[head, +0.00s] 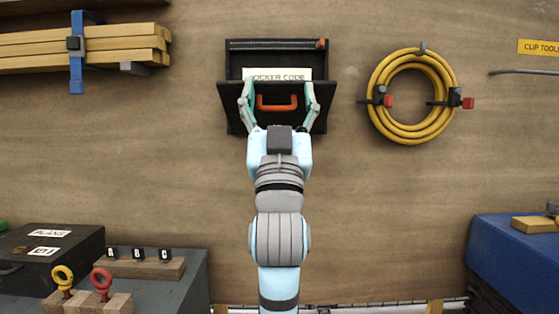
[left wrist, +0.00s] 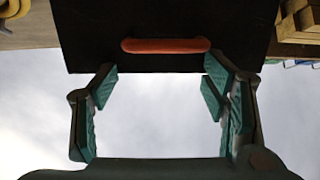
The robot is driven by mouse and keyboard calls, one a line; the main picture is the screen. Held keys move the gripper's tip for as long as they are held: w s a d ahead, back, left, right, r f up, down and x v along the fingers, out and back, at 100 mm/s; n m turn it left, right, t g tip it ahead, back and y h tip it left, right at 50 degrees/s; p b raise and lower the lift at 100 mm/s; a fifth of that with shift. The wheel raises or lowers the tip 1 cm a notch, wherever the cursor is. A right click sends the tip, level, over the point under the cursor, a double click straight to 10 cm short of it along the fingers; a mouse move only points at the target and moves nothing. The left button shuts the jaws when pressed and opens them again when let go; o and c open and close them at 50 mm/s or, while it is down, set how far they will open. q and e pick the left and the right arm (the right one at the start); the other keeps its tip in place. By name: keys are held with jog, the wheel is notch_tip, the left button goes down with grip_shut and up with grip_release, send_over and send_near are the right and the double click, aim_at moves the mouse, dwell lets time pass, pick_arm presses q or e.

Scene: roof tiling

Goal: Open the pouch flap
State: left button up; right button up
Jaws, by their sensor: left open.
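A black pouch (head: 235,58) is fixed to the wooden wall. Its dark front flap (head: 234,92) leans outward at the top, and a white card (head: 262,73) lettered like "LOCKER CODE" shows behind it. An orange handle (head: 277,107) sits on the flap; in the left wrist view the handle (left wrist: 165,46) lies just beyond my fingertips. My left gripper (head: 279,92) is open in front of the flap, with one finger on each side of the handle. In the left wrist view the space between its fingers (left wrist: 160,80) is empty. My right gripper is out of view.
A coiled yellow hose (head: 378,75) hangs to the right of the pouch. Strapped timber (head: 120,47) is at upper left. A black case (head: 80,250) and a block with ring-topped pegs (head: 115,302) stand at lower left, a blue bench (head: 500,260) at lower right. Wall beside the pouch is bare.

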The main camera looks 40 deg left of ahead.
pick_arm(q)
jog(key=b+v, duration=0.4)
jog(key=v, duration=0.9)
jog(key=shift+s+d, duration=0.45)
jog(key=shift+s, duration=0.05)
jog(key=shift+r, duration=0.1)
